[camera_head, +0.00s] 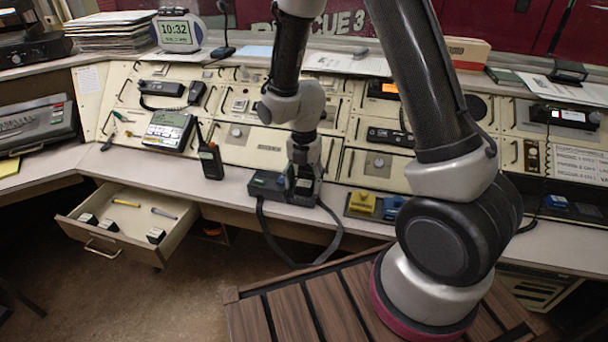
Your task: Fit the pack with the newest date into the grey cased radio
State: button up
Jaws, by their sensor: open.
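A dark grey cased unit with a long black strap (266,184) sits at the console's front edge, beside and partly behind my gripper. It may be the grey cased radio; I cannot tell for sure. My gripper (303,177) points down at its right part, jaws open; whether they touch it is unclear. Small dark packs with white labels lie in the open drawer: one pack (88,219), a second pack (109,225) and a third pack (156,236). Their dates are too small to read.
A handheld radio (210,161) stands left of the cased unit, near a grey desk device with a screen (168,130). A yellow block (362,202) and a blue block (392,207) sit to the right. The open drawer (136,250) juts out at left, with pens inside.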

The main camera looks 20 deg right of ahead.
aim_at(304, 184)
jog(key=s+d+r+m+t, duration=0.15)
jog(key=r+m, duration=0.25)
jog(key=r, duration=0.6)
jog(key=s+d+r+m, duration=0.2)
jog(key=d+r+m, duration=0.1)
jog(key=r, duration=0.7)
jog(key=s+d+r+m+t, duration=0.1)
jog(key=s+d+r+m, duration=0.4)
jog(key=s+m, duration=0.3)
jog(key=s+d+r+m+t, duration=0.1)
jog(key=s+d+r+m, duration=0.3)
jog(key=s+m, duration=0.4)
jog(key=d+m, duration=0.1)
jog(key=m, duration=0.5)
jog(key=shift+s+d+r+t, duration=0.2)
jog(key=shift+s+r+t, duration=0.05)
jog(key=shift+r+t, duration=0.1)
